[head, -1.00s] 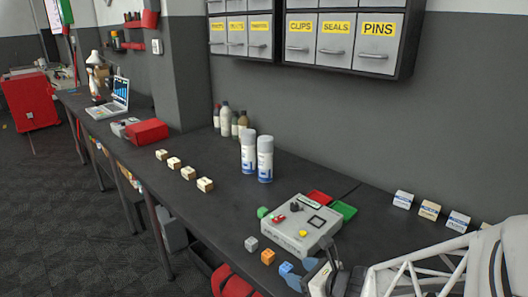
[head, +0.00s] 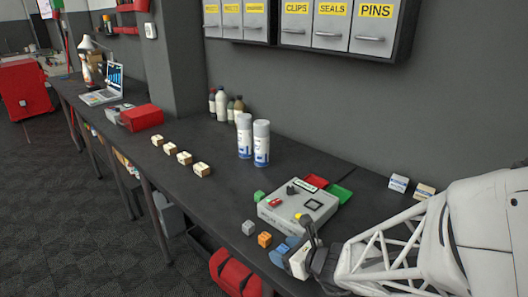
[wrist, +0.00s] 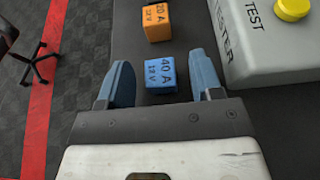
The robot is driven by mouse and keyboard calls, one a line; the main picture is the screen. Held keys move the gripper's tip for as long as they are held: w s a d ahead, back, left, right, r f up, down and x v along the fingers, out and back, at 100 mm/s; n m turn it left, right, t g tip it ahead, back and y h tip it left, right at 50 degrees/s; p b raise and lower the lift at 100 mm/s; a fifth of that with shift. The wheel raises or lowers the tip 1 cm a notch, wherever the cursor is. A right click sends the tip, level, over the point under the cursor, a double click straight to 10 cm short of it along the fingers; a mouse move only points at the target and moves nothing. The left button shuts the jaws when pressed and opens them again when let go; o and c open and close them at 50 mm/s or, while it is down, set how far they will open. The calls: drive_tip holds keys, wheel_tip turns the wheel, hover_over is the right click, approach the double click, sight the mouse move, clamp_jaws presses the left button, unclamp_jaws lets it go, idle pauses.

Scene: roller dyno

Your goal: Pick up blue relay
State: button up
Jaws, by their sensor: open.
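The blue relay (wrist: 161,74) is a small cube marked 40 A 12 V on the dark bench. In the wrist view it lies between the two blue fingers of my gripper (wrist: 163,82), with a gap to each side. My gripper is open. In the head view my gripper (head: 288,251) is at the front edge of the bench, and its fingers mostly hide the blue relay. An orange relay (wrist: 157,20) marked 20 A 12 V lies just beyond the blue one.
The grey tester box (head: 298,208) stands close to the right of the relays. A grey cube (head: 248,228) and a green cube (head: 259,197) lie nearby. Two spray cans (head: 261,143) stand farther back. The bench's front edge is close to the left of my gripper.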

drive_tip(key=c, duration=1)
drive_tip(key=shift+r, duration=0.15)
drive_tip(key=shift+r, duration=0.9)
drive_tip(key=shift+s+d+r, duration=0.1)
drive_tip(key=shift+s+r, duration=0.25)
drive_tip(key=shift+r, duration=0.45)
drive_tip(key=s+d+r, duration=0.1)
drive_tip(key=s+d, duration=0.2)
drive_tip(key=s, duration=1.2)
drive_tip(key=shift+r, duration=0.15)
drive_tip(key=shift+d, duration=0.1)
